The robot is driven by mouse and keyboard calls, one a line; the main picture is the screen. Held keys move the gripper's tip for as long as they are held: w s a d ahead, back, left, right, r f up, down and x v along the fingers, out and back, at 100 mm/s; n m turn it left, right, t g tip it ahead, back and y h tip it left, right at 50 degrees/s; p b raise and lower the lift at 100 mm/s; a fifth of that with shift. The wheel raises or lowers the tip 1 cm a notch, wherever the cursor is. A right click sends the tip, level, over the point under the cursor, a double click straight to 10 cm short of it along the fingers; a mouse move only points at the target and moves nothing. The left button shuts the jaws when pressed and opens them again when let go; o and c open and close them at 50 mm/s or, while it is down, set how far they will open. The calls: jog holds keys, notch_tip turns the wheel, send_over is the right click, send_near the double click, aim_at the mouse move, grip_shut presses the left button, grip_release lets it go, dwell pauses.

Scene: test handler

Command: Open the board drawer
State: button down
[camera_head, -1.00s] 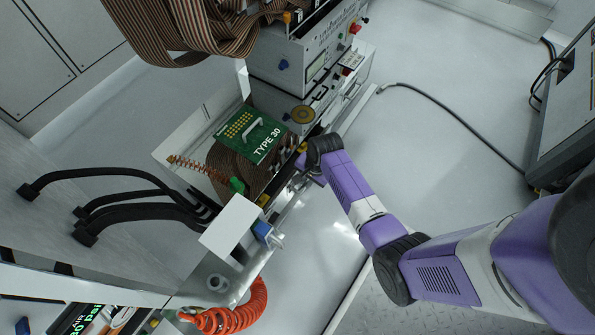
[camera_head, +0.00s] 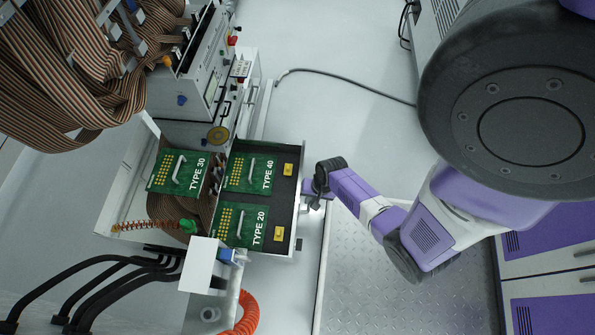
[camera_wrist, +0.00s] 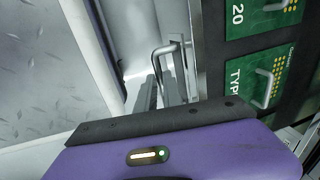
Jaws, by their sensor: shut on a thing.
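The board drawer (camera_head: 297,226) is pulled out in the head view. Inside it lie two green boards, the TYPE 40 board (camera_head: 249,164) at the back and the TYPE 20 board (camera_head: 236,212) nearer the bottom, with two yellow labels beside them. My gripper (camera_head: 314,200) is at the middle of the drawer's right front face. In the wrist view its fingers (camera_wrist: 165,88) are closed around the bent metal handle (camera_wrist: 170,48) on the drawer front (camera_wrist: 196,40). The exact finger contact is small and partly hidden.
A green TYPE 30 board (camera_head: 172,160) sits left of the drawer. A white block (camera_head: 200,262) and orange coiled hose (camera_head: 248,312) stand below it. Striped ribbon cables (camera_head: 75,75) hang at upper left. Clear floor (camera_head: 330,110) lies right of the drawer, crossed by a black cable.

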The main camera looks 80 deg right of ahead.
jog(key=shift+s, duration=0.8)
jog(key=c, duration=1.5)
grip_release()
notch_tip(320, 180, up, 8)
jog(key=s+p, duration=0.1)
jog(key=p, duration=0.3)
jog(key=shift+s+f, duration=0.2)
jog(key=shift+s, duration=0.05)
